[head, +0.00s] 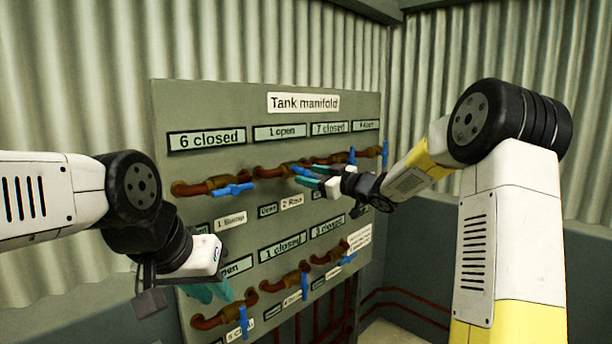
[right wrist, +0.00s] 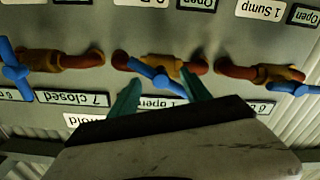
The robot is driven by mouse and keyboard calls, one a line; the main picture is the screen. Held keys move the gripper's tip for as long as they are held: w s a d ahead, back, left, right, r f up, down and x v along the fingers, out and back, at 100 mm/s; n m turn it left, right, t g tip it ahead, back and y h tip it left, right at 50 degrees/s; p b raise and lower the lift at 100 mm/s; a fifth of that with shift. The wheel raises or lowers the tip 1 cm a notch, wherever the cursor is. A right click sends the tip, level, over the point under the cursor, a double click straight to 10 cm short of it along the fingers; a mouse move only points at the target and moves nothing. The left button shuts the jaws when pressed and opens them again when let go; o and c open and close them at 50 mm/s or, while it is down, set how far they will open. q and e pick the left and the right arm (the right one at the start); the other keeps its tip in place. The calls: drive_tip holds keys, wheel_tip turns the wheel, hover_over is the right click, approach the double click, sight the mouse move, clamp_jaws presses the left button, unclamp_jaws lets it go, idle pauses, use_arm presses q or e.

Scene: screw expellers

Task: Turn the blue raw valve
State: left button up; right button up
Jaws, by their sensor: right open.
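The blue raw valve handle (head: 300,170) is on the brass body of the second top-row valve, above the "2 Raw" label (head: 291,202) and below the "1 open" display (head: 280,132). My right gripper (head: 316,176) is open at this valve. In the right wrist view the blue handle (right wrist: 155,78) lies diagonally between the two teal fingers (right wrist: 160,88); its lower end is close to the right finger, and I cannot tell whether they touch. My left gripper (head: 208,291) is low in front of the panel's left side, apart from the raw valve; its jaw opening is unclear.
The grey "Tank manifold" panel (head: 210,112) carries several other blue-handled valves. The sump valve handle (head: 234,189) is to the left, and another top-row handle (head: 352,156) is to the right. A lower row includes a handle (head: 244,322) near my left gripper. Corrugated walls stand behind.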

drive_tip(key=shift+x, duration=1.1)
drive_tip(key=shift+c, duration=0.5)
drive_tip(key=shift+d, duration=0.1)
clamp_jaws()
